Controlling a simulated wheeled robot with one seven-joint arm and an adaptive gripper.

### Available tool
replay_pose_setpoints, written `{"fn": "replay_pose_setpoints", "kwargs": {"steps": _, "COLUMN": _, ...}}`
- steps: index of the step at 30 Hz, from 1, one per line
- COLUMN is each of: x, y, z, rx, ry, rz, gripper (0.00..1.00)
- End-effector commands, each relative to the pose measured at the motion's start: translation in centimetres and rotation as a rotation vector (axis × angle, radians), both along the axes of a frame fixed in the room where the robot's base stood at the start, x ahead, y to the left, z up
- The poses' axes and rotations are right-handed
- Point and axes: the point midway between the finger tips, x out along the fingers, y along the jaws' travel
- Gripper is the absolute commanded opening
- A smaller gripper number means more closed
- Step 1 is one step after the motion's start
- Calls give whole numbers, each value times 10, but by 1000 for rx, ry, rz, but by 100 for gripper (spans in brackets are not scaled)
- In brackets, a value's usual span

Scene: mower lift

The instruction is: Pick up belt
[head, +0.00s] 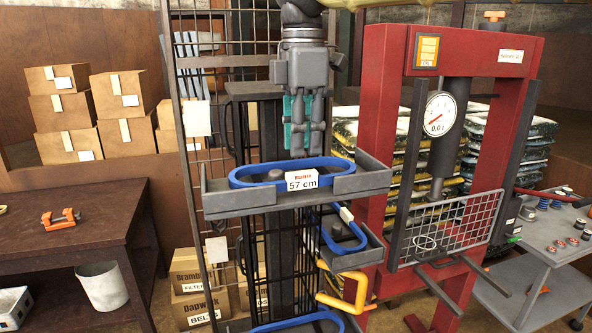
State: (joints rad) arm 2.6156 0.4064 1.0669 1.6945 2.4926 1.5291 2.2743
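A blue belt (247,172) lies as a long loop in the upper grey tray (225,200) of the rack. Its white label (302,180) reads 57 cm. My gripper (308,154) points straight down just above and behind the belt's front strand, near the middle of the loop. I cannot tell whether the fingertips touch the belt or how far apart they are. A teal piece shows behind the fingers.
A red press frame (376,130) with a dial gauge (440,114) and a wire guard (447,230) stands close on the right. A yellow hook (350,300) sticks out below the trays. A dark table (95,225) is at left; boxes stand behind.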

Motion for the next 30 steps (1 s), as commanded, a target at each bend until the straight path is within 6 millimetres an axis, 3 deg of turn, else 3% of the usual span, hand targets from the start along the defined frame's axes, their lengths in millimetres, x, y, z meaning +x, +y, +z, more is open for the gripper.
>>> {"fn": "replay_pose_setpoints", "kwargs": {"steps": 5, "x": 0, "y": 0, "z": -7, "rx": -1, "ry": 1, "rz": 3, "gripper": 26}}
{"fn": "replay_pose_setpoints", "kwargs": {"steps": 17, "x": -1, "y": 1, "z": -50, "rx": -1, "ry": 1, "rz": 4, "gripper": 26}}
{"fn": "replay_pose_setpoints", "kwargs": {"steps": 26, "x": -1, "y": 1, "z": -54, "rx": 0, "ry": -1, "rz": 4, "gripper": 26}}
{"fn": "replay_pose_setpoints", "kwargs": {"steps": 30, "x": -1, "y": 1, "z": -54, "rx": -1, "ry": -1, "rz": 4, "gripper": 0}}
